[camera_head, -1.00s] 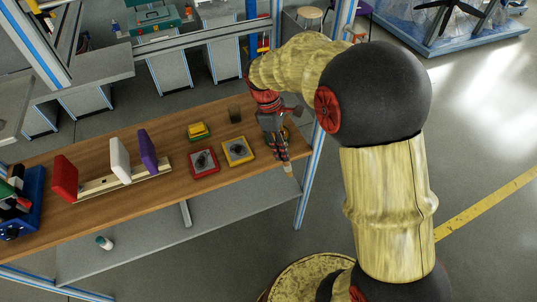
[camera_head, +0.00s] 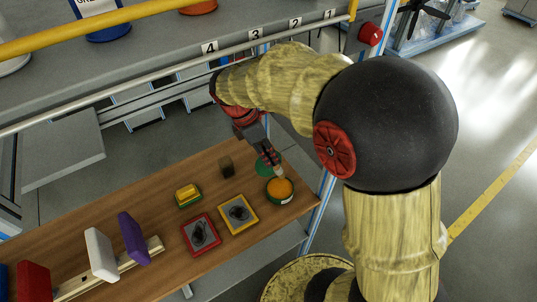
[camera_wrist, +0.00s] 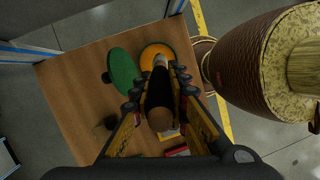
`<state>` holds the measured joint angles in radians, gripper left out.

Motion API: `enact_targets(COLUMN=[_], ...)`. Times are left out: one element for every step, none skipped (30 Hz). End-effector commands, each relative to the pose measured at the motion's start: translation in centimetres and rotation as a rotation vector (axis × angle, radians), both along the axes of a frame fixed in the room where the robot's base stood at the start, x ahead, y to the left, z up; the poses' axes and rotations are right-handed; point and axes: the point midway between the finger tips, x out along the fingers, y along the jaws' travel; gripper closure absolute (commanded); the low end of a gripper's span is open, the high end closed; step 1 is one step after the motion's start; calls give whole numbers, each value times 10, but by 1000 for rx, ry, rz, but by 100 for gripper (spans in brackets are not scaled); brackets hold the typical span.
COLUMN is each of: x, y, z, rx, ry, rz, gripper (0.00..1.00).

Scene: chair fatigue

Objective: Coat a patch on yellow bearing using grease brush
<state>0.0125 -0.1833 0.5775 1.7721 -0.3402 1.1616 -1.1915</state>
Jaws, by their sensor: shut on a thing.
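My gripper (camera_head: 262,150) is shut on the grease brush (camera_wrist: 160,92), whose dark handle lies between the fingers. The brush's pale end (camera_head: 279,171) is at or just above the open pot of orange grease (camera_head: 281,190); I cannot tell if it touches. The pot also shows in the wrist view (camera_wrist: 153,50), beyond the brush. A round green lid (camera_head: 264,165) lies beside the pot. The yellow bearing (camera_head: 239,213) is a yellow square frame with a dark round centre, flat on the table left of the pot. A similar red one (camera_head: 201,235) lies beside it.
The wooden table (camera_head: 160,215) also holds a small dark cup (camera_head: 227,165), a yellow block on a green base (camera_head: 188,194), and a rack with white (camera_head: 100,253) and purple (camera_head: 133,238) panels. A blue-edged post (camera_head: 322,200) stands at the right end.

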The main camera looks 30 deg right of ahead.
Motion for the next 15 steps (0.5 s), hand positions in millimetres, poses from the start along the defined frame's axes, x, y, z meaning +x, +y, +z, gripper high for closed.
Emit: enact_targets(x=[0,0,0,0,0,0,0,0,0,0,0,0,0,0,0], y=[0,0,0,0,0,0,0,0,0,0,0,0,0,0,0], z=[-4,-6,-9,-12,-15,-19,-22,-25,-29,-32,-35,-40,-43,-45,-49], rx=[0,0,0,0,0,0,0,0,0,0,0,1,1,1,1], ry=[0,0,0,0,0,0,0,0,0,0,0,-1,-1,-1,-1], rz=[0,0,0,0,-1,-1,-1,-1,-1,-1,-1,-1,-1,-1,-1], gripper=[100,100,100,100,100,100,100,100,100,100,100,100,100,100,100])
